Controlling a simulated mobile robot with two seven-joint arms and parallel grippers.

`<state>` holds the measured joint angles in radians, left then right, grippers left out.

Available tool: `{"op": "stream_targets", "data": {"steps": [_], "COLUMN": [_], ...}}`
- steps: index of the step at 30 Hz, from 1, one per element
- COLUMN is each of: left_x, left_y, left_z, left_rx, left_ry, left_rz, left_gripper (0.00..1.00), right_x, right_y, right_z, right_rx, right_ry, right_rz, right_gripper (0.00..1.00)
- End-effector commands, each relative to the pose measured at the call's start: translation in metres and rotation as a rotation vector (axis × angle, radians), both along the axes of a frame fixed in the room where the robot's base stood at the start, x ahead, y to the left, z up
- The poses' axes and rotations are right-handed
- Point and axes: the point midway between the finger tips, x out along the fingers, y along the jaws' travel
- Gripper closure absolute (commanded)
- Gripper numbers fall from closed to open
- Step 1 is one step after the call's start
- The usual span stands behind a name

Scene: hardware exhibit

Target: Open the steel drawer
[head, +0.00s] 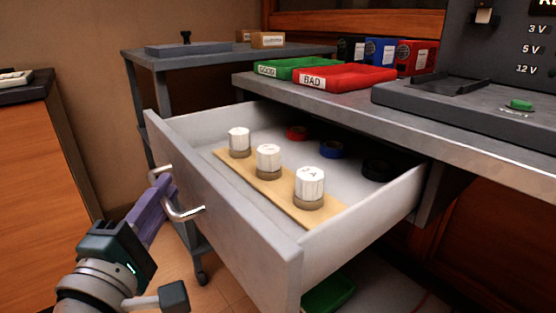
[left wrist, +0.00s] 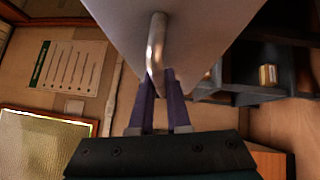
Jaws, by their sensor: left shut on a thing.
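The steel drawer (head: 225,210) stands pulled well out from under the workbench, and its inside shows. Its curved metal handle (head: 186,214) is on the front panel. My left gripper (head: 165,187), with purple fingers, is at the handle and shut on it. In the left wrist view the handle (left wrist: 156,45) runs down between the two fingertips (left wrist: 163,82). Inside the drawer, three white-capped cylinders (head: 268,160) stand on a tan strip (head: 237,166). Red (head: 297,133), blue (head: 331,149) and black (head: 377,169) rolls lie behind them. My right gripper is not in view.
The workbench top (head: 345,100) holds a green GOOD tray (head: 290,67), a red BAD tray (head: 345,78) and a dark panel device (head: 500,50). A grey cart (head: 215,60) stands behind the drawer. A green bin (head: 328,291) is beneath the drawer. Floor shows left of the drawer.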

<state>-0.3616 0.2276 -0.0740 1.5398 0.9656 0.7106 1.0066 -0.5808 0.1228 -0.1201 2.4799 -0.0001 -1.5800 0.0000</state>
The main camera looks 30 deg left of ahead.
Motion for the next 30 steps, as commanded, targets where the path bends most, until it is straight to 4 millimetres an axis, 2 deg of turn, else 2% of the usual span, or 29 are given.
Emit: {"op": "stream_targets", "data": {"steps": [2,3,11,20,23,30], "left_x": [0.0,0.0,0.0,-0.004,-0.016,-0.061], "left_y": [0.0,0.0,0.0,-0.002,-0.007,-0.026], "left_z": [0.001,0.001,0.0,-0.001,-0.002,-0.009], "left_rx": [0.0,0.0,-0.001,-0.001,0.0,-0.001], "left_ry": [-0.003,-0.003,-0.001,0.002,0.003,0.004], "left_rz": [0.0,0.0,0.0,0.0,0.0,0.001], "left_gripper": [1.0,0.83,0.55,0.55,0.55,0.55], "right_x": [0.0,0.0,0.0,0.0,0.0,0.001], "right_y": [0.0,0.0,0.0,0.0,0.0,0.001], "right_z": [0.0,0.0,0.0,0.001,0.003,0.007], "right_rx": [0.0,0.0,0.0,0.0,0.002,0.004], "right_ry": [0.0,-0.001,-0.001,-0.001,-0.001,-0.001], "right_rz": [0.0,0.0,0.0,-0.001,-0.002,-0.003], "right_gripper": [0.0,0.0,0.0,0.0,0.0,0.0]}}
